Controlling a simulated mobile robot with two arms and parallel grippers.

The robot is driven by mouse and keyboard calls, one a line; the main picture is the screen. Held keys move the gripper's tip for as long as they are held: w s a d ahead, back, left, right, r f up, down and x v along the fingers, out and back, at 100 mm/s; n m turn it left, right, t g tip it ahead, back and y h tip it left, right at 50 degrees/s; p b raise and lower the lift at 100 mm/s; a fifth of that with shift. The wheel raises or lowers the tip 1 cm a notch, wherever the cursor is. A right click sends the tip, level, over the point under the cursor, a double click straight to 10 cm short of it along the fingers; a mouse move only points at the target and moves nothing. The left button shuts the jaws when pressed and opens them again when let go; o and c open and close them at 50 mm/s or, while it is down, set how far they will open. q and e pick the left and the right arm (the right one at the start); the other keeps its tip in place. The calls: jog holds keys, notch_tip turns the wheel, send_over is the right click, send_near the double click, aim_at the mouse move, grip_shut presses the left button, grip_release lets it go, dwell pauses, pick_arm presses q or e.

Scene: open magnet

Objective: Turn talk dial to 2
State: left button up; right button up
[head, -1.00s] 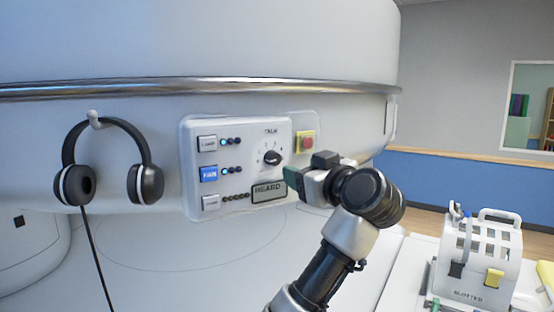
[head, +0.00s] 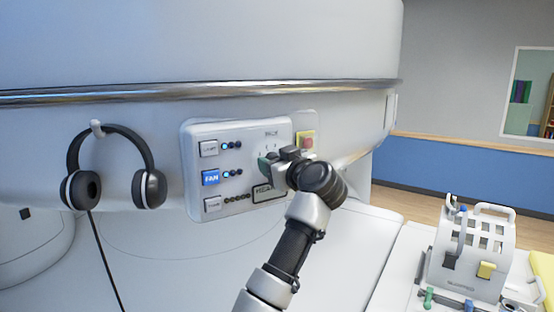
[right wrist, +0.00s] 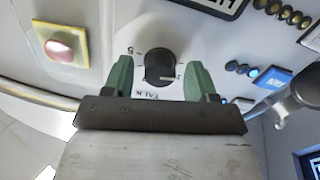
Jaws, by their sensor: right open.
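The talk dial (right wrist: 160,66) is a round black knob on a white control panel (right wrist: 225,48). In the right wrist view a pale pointer line on it points right, toward a small mark. The TALK label shows upside down below it. My right gripper (right wrist: 158,72) is open, with one green finger on each side of the dial and a visible gap to the knob on both sides. In the head view my right gripper (head: 274,163) is in front of the panel and hides the dial. My left gripper is not in view.
A yellow-and-red button (head: 307,142) is right of the dial. A lit blue FAN button (head: 210,178) is at the panel's left. Headphones (head: 149,186) hang from a hook farther left. A white slotted holder (head: 478,252) stands at lower right.

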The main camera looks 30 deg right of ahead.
jog(key=shift+c, duration=0.3)
jog(key=c, duration=0.9)
jog(key=shift+o, duration=0.2)
jog(key=shift+d+m, duration=0.2)
jog(key=shift+m, duration=7.7)
jog(key=shift+f, duration=0.1)
